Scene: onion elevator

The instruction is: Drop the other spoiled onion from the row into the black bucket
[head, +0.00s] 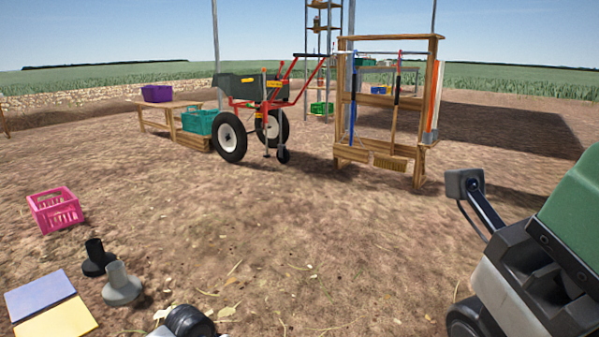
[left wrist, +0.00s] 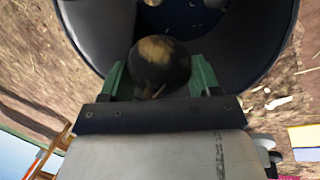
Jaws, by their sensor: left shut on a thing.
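In the left wrist view my left gripper (left wrist: 160,80) has its green fingers shut on a spoiled onion (left wrist: 158,62), a round thing with a dark blackened skin and a tan patch. The gripper holds the onion over the mouth of the black bucket (left wrist: 255,45), whose dark wall curves round behind it. Small pale and brownish things show inside the bucket at the top edge of the picture, cut off. The bucket's far side is out of frame. The head view shows neither the bucket nor the held onion. The row of onions and my right gripper are not in view.
In the head view a pink crate (head: 55,209), black (head: 97,258) and grey (head: 121,286) flared objects, and blue (head: 39,294) and yellow (head: 57,320) mats lie at left. A wheelbarrow (head: 250,88) and tool rack (head: 385,110) stand behind. The middle ground is clear.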

